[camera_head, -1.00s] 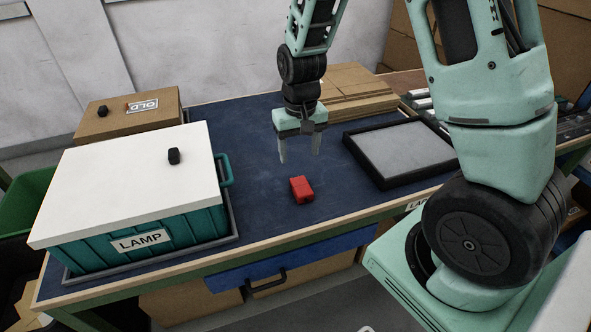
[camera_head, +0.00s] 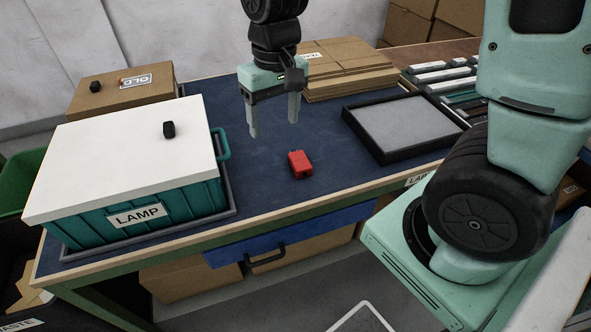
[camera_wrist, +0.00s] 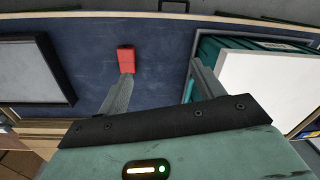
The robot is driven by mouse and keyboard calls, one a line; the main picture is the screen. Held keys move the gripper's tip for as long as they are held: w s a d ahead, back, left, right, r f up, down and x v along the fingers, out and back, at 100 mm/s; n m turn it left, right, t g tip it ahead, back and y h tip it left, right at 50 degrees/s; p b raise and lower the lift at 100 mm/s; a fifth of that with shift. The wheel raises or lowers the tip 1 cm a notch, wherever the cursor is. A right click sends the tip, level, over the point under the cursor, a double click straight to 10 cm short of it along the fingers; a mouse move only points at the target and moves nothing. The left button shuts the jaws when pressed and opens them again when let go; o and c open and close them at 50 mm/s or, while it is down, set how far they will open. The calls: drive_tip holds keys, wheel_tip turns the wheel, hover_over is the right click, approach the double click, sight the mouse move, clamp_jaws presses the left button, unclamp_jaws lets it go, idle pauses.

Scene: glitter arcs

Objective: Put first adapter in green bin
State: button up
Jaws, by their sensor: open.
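A red block-shaped adapter (camera_head: 300,164) lies on the blue table mat; it also shows in the wrist view (camera_wrist: 125,60), by one fingertip. A small black adapter (camera_head: 169,129) rests on the white lid of the teal LAMP crate. Another small black piece (camera_head: 95,87) sits on the OLD cardboard box. My gripper (camera_head: 274,130) is open and empty, fingers pointing down above the mat, behind and left of the red adapter. In the wrist view my gripper (camera_wrist: 161,72) has nothing between its fingers. The green bin (camera_head: 20,180) is partly visible at the far left edge; its inside is largely hidden.
The LAMP crate (camera_head: 90,222) fills the table's left side. A black-framed grey tray (camera_head: 400,128) lies to the right, with flat cardboard (camera_head: 345,76) behind it. The OLD box (camera_head: 120,90) is at the back left. The mat around the red adapter is clear.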

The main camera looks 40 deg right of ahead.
drive_tip(key=w+d+f+m, duration=0.3)
drive_tip(key=w+d, duration=0.1)
drive_tip(key=d, duration=0.5)
hover_over(299, 160)
drive_tip(key=shift+h, duration=0.3)
drive_tip(key=f, duration=1)
drive_tip(key=shift+s+f, duration=0.1)
drive_tip(key=shift+s, duration=0.1)
drive_tip(key=shift+w+d+f+p, duration=0.1)
drive_tip(key=shift+f+p, duration=0.1)
drive_tip(key=shift+f, duration=1.45)
drive_tip(key=shift+w+f+p, duration=0.1)
drive_tip(key=shift+f+p, duration=0.05)
drive_tip(key=shift+f, duration=1.45)
drive_tip(key=c, duration=1.2)
drive_tip(key=shift+r, duration=0.1)
